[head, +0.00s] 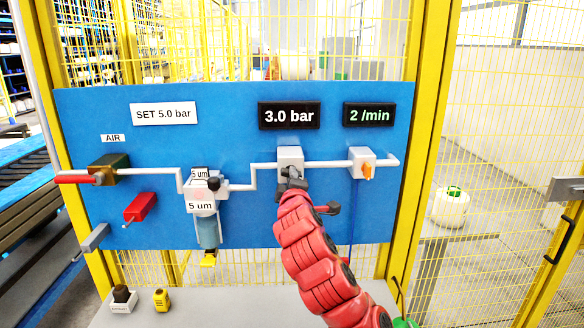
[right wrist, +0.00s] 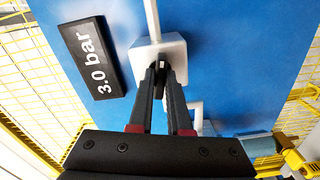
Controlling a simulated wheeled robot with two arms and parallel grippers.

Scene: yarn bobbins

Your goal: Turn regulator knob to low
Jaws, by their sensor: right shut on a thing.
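The regulator (head: 290,155) is a white block in the pipe line on the blue panel, below the black display reading 3.0 bar (head: 289,115). It also shows in the right wrist view (right wrist: 172,45). My right gripper (head: 290,183) comes up from below on a red arm and is at the front of the regulator. In the right wrist view its two dark fingers (right wrist: 160,75) are closed on the dark regulator knob (right wrist: 159,66). The fingers hide most of the knob, so its pointing direction cannot be told. My left gripper is not in view.
A sign reads SET 5.0 bar (head: 164,114). A 2/min display (head: 368,115) hangs above a white box with an orange knob (head: 367,172). A filter (head: 206,205) hangs left of the regulator. Red handles (head: 140,207) stick out further left. A grey shelf (head: 230,305) lies below.

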